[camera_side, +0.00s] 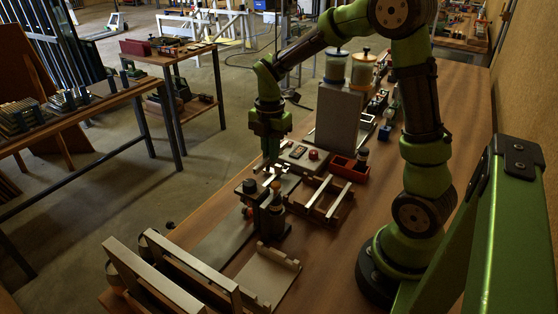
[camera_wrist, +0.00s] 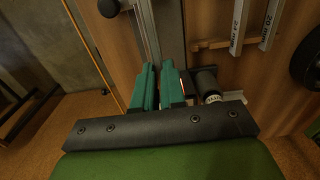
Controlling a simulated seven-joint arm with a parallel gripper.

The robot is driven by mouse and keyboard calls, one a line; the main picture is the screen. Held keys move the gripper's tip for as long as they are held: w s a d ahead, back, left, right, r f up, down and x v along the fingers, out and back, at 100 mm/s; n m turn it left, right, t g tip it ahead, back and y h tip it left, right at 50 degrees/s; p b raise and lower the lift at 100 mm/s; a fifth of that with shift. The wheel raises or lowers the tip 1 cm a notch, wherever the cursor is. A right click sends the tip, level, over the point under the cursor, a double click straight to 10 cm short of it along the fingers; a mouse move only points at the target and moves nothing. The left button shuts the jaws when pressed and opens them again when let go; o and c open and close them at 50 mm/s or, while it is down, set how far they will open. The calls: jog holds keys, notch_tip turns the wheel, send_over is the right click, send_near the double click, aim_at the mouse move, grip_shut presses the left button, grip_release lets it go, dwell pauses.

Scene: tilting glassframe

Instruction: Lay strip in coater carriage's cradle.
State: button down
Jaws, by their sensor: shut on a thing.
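My gripper (camera_side: 271,165) points down just above a dark device with upright posts (camera_side: 264,208), which looks like the coater carriage. In the wrist view, its two green fingers (camera_wrist: 158,72) are close together. They are shut on a thin strip, mostly hidden between them; a small bright piece (camera_side: 272,173) shows at the fingertips in the side view. I cannot make out the cradle or whether the strip touches it. A dark cylinder with a white label (camera_wrist: 207,85) stands right beside the fingers in the wrist view.
A wooden rack (camera_side: 318,212) with light strips stands right of the carriage; strips marked "20 mm" (camera_wrist: 238,28) show in the wrist view. A red tray (camera_side: 349,169) and a grey block (camera_side: 338,120) stand behind.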

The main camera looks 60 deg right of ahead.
dwell(0.3)
jog(key=shift+f, duration=2.9)
jog(key=shift+f, duration=1.1)
jog(key=c, duration=1.1)
grip_release()
jog(key=shift+r, duration=0.1)
notch_tip(320, 180, up, 17)
jog(key=shift+f, duration=0.15)
